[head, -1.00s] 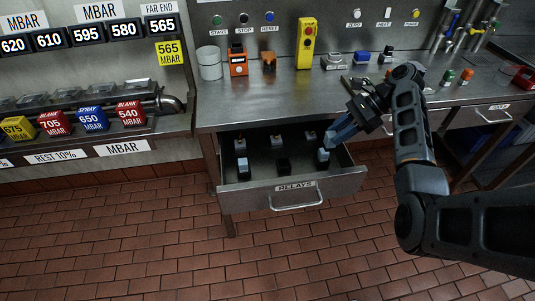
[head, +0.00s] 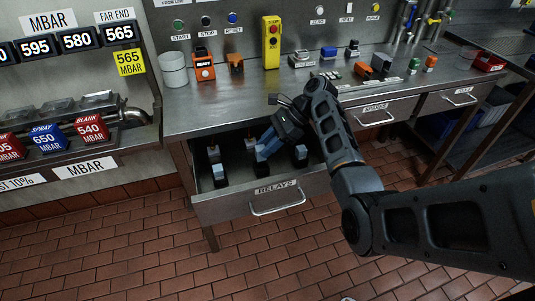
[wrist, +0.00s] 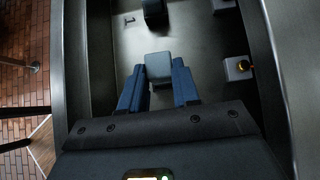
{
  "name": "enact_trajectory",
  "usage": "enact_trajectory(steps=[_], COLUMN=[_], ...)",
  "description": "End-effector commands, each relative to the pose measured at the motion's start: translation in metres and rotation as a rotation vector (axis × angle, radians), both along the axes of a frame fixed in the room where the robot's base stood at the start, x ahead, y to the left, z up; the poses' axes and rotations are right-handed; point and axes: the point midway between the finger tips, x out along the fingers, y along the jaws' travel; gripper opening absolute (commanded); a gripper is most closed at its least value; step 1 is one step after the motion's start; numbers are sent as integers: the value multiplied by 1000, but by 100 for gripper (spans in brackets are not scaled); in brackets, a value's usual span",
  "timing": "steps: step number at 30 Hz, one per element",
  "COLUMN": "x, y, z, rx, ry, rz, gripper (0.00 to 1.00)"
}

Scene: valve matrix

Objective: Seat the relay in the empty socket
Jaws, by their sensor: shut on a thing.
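The open relay drawer (head: 240,202) holds a front row of black sockets. Light grey-blue blocks sit on the left front one (head: 219,170) and the right front one (head: 301,153). My gripper (head: 264,150) is over the middle front spot, its blue fingers pointing down. In the wrist view my gripper (wrist: 159,92) is shut on a grey block, the relay (wrist: 159,67), which lies between the two fingers. The middle socket is mostly hidden by fingers and relay; I cannot tell whether the relay is in it or just above it.
White-based parts with orange knobs stand behind, one on the right in the wrist view (wrist: 238,68). The drawer wall (wrist: 78,60) is close on the left there. The bench above carries a yellow pendant (head: 271,42), a white cup (head: 173,70) and an orange box (head: 204,65).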

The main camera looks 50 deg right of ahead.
Motion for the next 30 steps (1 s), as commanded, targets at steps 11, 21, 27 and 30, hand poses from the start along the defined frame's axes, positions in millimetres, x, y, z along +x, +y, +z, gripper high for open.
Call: enact_trajectory(steps=[11, 21, 27, 30], x=[0, 0, 0, 0], y=[0, 0, 0, 0], z=[-37, -38, -38, -38], rx=[0, 0, 0, 0], ry=[-1, 1, 0, 0], rz=[-1, -1, 0, 0], gripper=[0, 38, 56, 56])
